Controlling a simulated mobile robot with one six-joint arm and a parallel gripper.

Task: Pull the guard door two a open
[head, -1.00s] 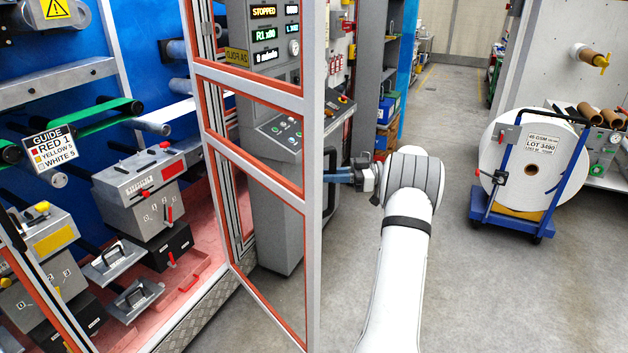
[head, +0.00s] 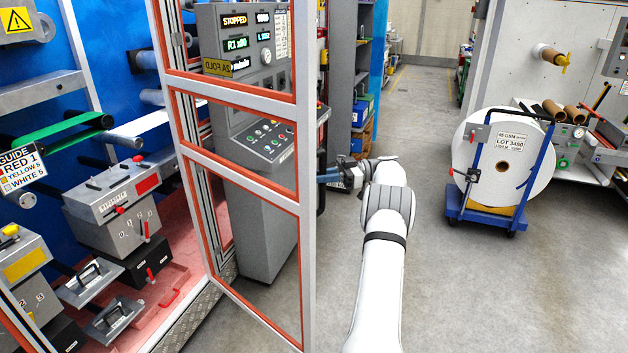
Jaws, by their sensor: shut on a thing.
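The guard door (head: 306,255) is a grey frame with orange-red inner edging and clear panels. In the head view it stands swung out from the press on the left, with its free edge toward the aisle. A dark vertical handle (head: 321,199) is on the outer side of that free edge. My gripper (head: 327,175) is at this handle and shut on it. The fingertips are partly hidden by the door frame and the wrist. A reversed yellow label (head: 218,67) on the door shows from behind.
A grey control cabinet (head: 262,215) reading STOPPED stands behind the door panels. Print units (head: 125,205) fill the left. A blue trolley (head: 482,213) with a large white roll (head: 503,165) stands at the right.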

